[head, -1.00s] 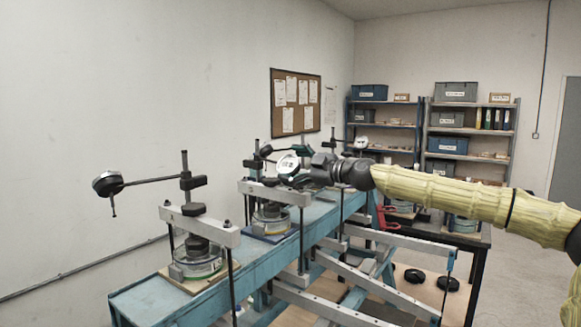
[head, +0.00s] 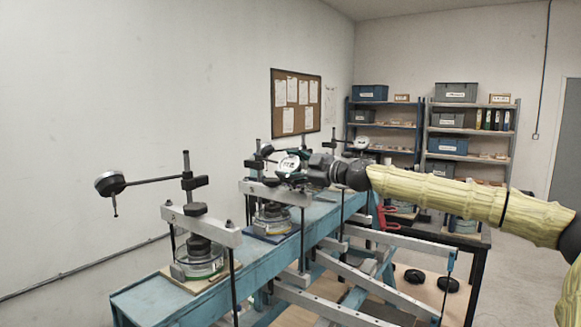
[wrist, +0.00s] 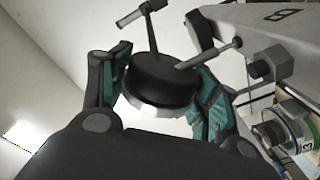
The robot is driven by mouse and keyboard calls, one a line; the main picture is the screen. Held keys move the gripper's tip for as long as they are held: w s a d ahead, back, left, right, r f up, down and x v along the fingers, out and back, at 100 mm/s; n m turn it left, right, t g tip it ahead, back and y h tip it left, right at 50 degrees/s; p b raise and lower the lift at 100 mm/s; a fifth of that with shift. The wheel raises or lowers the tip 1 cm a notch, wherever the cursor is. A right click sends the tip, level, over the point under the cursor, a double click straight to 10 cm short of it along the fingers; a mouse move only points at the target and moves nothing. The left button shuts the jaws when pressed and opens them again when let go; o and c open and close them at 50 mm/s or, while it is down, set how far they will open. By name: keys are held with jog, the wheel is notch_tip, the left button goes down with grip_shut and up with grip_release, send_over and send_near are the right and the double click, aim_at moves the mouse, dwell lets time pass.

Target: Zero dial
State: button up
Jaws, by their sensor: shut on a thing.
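The dial (head: 288,164), a round gauge with a white face and dark rim, is on the middle lever frame. My gripper (head: 299,166) reaches it from the right and is shut on it. In the wrist view the dial (wrist: 163,88) shows as a black round body with a silver rim, between the teal-padded fingers of my gripper (wrist: 160,72). Thin rods run from the dial to its stand. The dial's face is turned away in the wrist view, and the needle is too small to read in the head view.
Another dial gauge (head: 109,184) hangs from a stand on the nearest lever frame at the left. A third gauge (head: 361,143) is farther back. The blue bench (head: 150,297) carries the frames. Shelves (head: 471,130) stand behind at the right.

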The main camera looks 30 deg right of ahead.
jog(key=shift+r+n+g+y+b, duration=0.1)
jog(key=shift+n+g+y+b, duration=0.2)
jog(key=shift+g+b, duration=0.35)
jog(key=shift+o, duration=0.2)
jog(key=shift+d+n+g+y+b, duration=0.1)
jog(key=shift+n+g+y+b, duration=0.3)
jog(key=shift+g+b, duration=0.3)
jog(key=shift+r+n+g+y, duration=0.3)
jog(key=shift+n+g+y, duration=0.35)
jog(key=shift+g, duration=0.6)
jog(key=shift+c, duration=0.2)
jog(key=o, duration=1)
jog(key=shift+w, duration=0.1)
jog(key=shift+o, duration=0.3)
jog(key=shift+a, duration=0.2)
jog(key=shift+a+f, duration=0.1)
jog(key=v, duration=1.2)
